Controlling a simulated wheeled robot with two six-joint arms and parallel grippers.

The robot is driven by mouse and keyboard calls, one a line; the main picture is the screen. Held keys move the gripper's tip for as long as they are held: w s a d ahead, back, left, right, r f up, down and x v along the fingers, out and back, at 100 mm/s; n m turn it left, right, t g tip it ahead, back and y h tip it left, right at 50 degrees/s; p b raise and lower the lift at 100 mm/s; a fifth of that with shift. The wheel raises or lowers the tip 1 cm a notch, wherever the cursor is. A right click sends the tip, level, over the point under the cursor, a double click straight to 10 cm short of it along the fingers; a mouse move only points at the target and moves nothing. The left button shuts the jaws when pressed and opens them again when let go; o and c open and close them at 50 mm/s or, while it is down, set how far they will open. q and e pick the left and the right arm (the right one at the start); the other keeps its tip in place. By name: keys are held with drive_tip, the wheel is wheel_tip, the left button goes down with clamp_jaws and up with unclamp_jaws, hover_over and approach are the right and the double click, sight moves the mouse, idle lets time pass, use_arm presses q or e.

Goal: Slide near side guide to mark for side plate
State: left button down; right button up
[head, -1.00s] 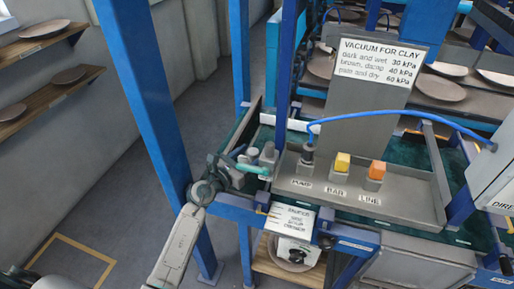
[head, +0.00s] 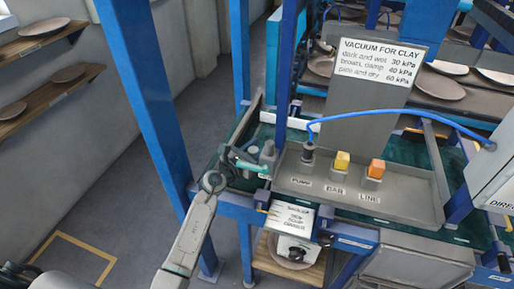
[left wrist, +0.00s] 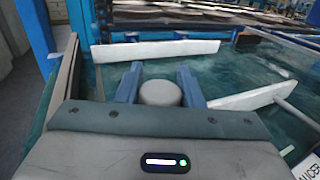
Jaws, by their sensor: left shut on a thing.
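My left gripper (left wrist: 160,88) is shut on a round grey knob (left wrist: 160,93), with a blue finger on each side of it. In the head view my left gripper (head: 238,163) is at the left end of the teal bed (head: 222,152), partly hidden by its own wrist. A white guide strip (left wrist: 155,50) stands across the bed beyond the knob, and a second one (left wrist: 255,97) with a rod is to its right. I cannot tell which guide the knob belongs to. A card (head: 291,217) on the front has small, blurred lettering; no mark for the side plate is readable.
A grey control tray (head: 360,190) with PUMP, BAR and LINE controls is right of the gripper. A blue post (head: 150,100) stands close to my left arm. A blue hose (head: 400,113) arches over the tray. The floor at left is clear.

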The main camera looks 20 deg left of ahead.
use_arm(q)
drive_tip(key=shift+w, duration=0.85)
drive_tip(key=c, duration=1)
unclamp_jaws()
drive_tip(key=shift+o, duration=0.2)
drive_tip(key=shift+s, duration=0.1)
drive_tip(key=b+v, duration=0.1)
drive_tip(key=v, duration=0.9)
drive_tip(key=shift+s+a, duration=0.15)
drive_tip(key=shift+s, duration=0.2)
